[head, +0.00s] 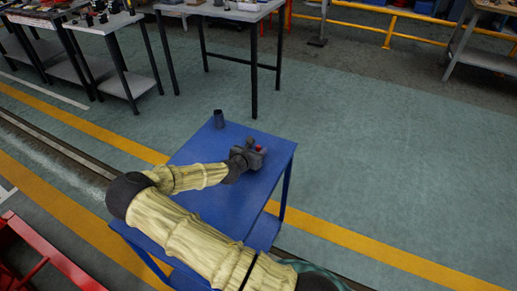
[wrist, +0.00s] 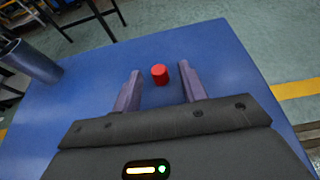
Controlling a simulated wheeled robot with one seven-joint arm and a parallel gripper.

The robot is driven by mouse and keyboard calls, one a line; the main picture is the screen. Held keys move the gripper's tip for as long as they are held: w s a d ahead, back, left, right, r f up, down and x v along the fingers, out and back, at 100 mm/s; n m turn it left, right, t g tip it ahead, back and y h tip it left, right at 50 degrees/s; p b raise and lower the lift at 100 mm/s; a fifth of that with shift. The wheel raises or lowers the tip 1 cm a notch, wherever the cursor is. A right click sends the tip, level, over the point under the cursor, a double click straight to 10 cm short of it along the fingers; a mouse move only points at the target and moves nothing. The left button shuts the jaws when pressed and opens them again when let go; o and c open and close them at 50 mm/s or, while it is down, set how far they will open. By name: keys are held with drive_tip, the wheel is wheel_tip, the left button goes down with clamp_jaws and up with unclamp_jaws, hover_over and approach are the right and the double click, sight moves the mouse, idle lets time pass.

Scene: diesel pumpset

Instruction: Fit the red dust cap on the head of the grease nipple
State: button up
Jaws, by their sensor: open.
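The red dust cap (wrist: 159,74) stands on the blue table (wrist: 230,70). In the wrist view it sits between the tips of my gripper (wrist: 158,85), with a gap to the finger on each side. My gripper is open and holds nothing. In the head view my gripper (head: 260,150) is low over the right part of the table (head: 205,150), and a bit of the red cap (head: 259,149) shows at its fingers. The grease nipple cannot be made out in either view.
A dark grey cylinder (head: 219,118) stands at the table's far corner; it also shows at the left of the wrist view (wrist: 32,62). The table top around the cap is clear. Workbenches (head: 105,22) with small items stand beyond, and a yellow rail (head: 390,30) runs at the back.

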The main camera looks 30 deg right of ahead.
drive_tip(key=shift+w+d+f, duration=0.15)
drive_tip(key=shift+w+d, duration=0.05)
idle(0.4)
clamp_jaws()
